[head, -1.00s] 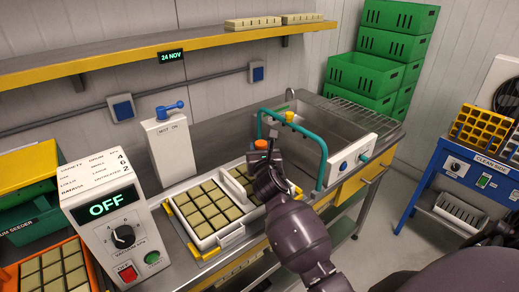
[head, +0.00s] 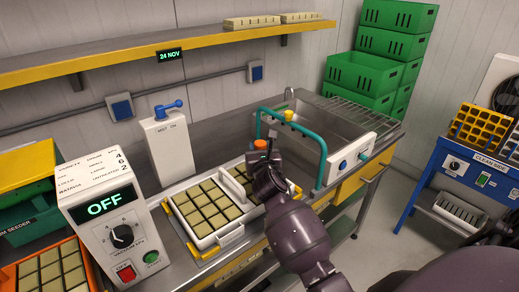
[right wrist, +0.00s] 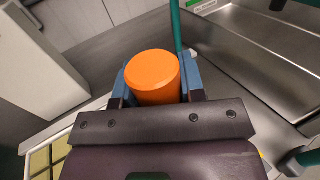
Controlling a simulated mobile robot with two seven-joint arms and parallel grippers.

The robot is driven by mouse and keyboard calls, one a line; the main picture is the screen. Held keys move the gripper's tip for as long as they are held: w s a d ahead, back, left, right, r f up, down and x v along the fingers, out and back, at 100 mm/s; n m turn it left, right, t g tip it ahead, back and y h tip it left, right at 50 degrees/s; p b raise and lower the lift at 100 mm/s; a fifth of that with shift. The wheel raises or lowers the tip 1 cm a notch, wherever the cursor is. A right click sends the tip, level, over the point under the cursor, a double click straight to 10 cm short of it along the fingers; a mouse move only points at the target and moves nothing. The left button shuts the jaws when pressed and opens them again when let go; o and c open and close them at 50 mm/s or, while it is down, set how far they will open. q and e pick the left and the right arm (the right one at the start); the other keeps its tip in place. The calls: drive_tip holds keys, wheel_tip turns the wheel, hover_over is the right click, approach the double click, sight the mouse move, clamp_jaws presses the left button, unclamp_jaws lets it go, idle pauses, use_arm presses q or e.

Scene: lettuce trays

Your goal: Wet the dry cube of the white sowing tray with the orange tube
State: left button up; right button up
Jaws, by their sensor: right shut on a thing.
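The orange tube (head: 261,144) is upright between the fingers of my right gripper (head: 263,154). The right wrist view shows its round orange top (right wrist: 153,75) between the two blue fingers, which are shut on it. The white sowing tray (head: 229,234) lies on the steel bench, filled with rows of tan cubes (head: 205,203). My right gripper is over the tray's far right side and hides some cubes there. A lighter dry cube cannot be told apart. My left gripper is not in view.
A teal frame (head: 322,165) and a sink (head: 313,120) stand right of my right gripper. A mist post (head: 167,150) stands behind the tray. A control box (head: 117,225) and an orange tray (head: 82,258) are at left. Green crates (head: 362,75) are stacked at the back.

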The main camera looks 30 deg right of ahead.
drive_tip(key=shift+f, duration=0.25)
drive_tip(key=shift+f+b, duration=0.3)
drive_tip(key=shift+f, duration=0.05)
idle(0.9)
drive_tip(key=shift+r+p, duration=0.7)
drive_tip(key=shift+r, duration=0.15)
drive_tip(key=shift+r+p, duration=1.05)
drive_tip(key=shift+p, duration=0.05)
drive_tip(key=shift+r+p, duration=0.95)
drive_tip(key=shift+p, duration=0.05)
drive_tip(key=shift+r+p, duration=0.75)
drive_tip(key=shift+p, duration=0.15)
